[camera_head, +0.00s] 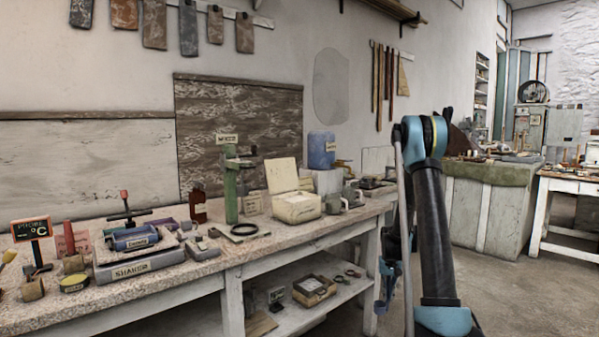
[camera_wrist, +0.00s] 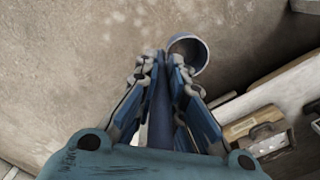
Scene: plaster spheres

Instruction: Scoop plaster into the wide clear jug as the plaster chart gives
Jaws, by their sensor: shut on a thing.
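My gripper (camera_wrist: 162,75) is shut on the dark blue handle of a scoop (camera_wrist: 188,52) in the wrist view. In the head view my gripper (camera_head: 386,283) is low beside the right end of the workbench, partly hidden by my arm. I cannot make out the wide clear jug or the plaster chart in either view.
The workbench (camera_head: 190,284) carries a green stand (camera_head: 231,185), a cream box (camera_head: 297,206), a blue container (camera_head: 321,150) and a Shaker-labelled device (camera_head: 140,268). A brown box (camera_head: 314,290) sits on its lower shelf. Open floor (camera_head: 530,290) lies right.

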